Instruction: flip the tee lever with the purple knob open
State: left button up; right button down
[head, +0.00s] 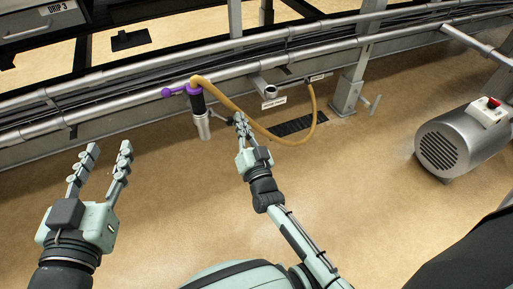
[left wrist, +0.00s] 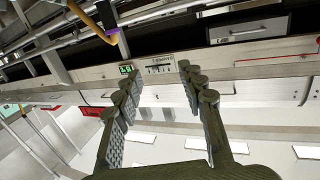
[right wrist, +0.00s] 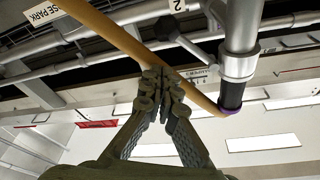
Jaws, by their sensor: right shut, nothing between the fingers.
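My right gripper (head: 240,118) is shut and empty, right of the tee and beside the tan hose (head: 235,108). A second lever with a dark ball knob (right wrist: 165,27) shows near its fingers. My left gripper (head: 108,158) is open and empty, lower left of the tee.
The tan hose loops from the tee top to a labelled holder on the rail (head: 225,66). A dark floor grate (head: 298,126) lies beneath the loop. A grey motor (head: 455,140) stands at the right. Floor between my grippers is clear.

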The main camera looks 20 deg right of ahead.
aim_at(166, 92)
jog(key=k+j, duration=0.1)
jog(key=k, duration=0.75)
